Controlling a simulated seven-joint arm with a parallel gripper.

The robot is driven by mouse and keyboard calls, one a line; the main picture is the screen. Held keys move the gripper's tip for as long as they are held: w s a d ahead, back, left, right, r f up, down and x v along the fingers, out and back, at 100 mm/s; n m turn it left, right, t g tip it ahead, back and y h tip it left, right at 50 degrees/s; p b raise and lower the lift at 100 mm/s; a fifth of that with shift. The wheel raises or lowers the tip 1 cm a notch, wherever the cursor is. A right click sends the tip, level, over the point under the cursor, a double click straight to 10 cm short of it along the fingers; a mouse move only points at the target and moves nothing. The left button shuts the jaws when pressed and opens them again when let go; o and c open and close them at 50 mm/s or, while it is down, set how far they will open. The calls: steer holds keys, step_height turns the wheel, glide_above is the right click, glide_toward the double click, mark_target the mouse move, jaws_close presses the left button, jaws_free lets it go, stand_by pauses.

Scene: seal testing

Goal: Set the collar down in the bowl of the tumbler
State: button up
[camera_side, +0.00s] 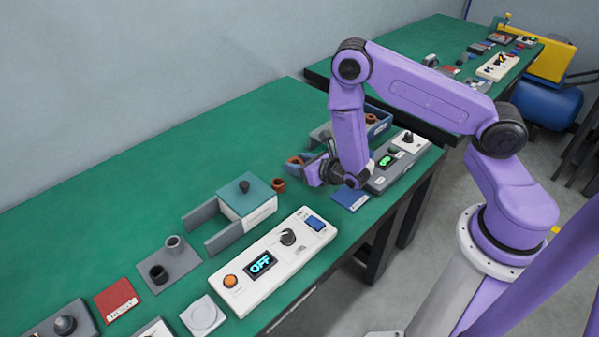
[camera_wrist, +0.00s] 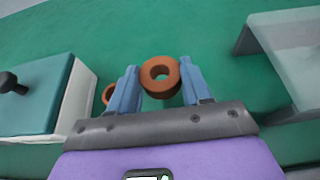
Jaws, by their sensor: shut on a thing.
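My gripper (camera_wrist: 161,88) is shut on a brown ring-shaped collar (camera_wrist: 160,72), held between its two blue-grey fingers. In the side view my gripper (camera_side: 304,165) points left, and the collar (camera_side: 293,160) shows at its fingertips, seemingly above the green bench. A second brown ring (camera_side: 278,184) stands on the bench just below and left of it. In the wrist view this ring (camera_wrist: 107,95) is partly hidden behind the left finger. I cannot tell for sure which item is the tumbler or where its bowl is.
A white box with a teal lid and black knob (camera_side: 245,186) stands left of my gripper, with grey side arms.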

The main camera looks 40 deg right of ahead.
mark_target(300, 180)
steer(key=shift+f, duration=1.55)
steer(key=shift+f, duration=0.25)
steer(key=o, duration=1.2)
steer(key=v, duration=1.2)
steer(key=shift+s+d, duration=0.4)
steer(key=shift+s, duration=0.05)
steer(key=shift+v, duration=2.3)
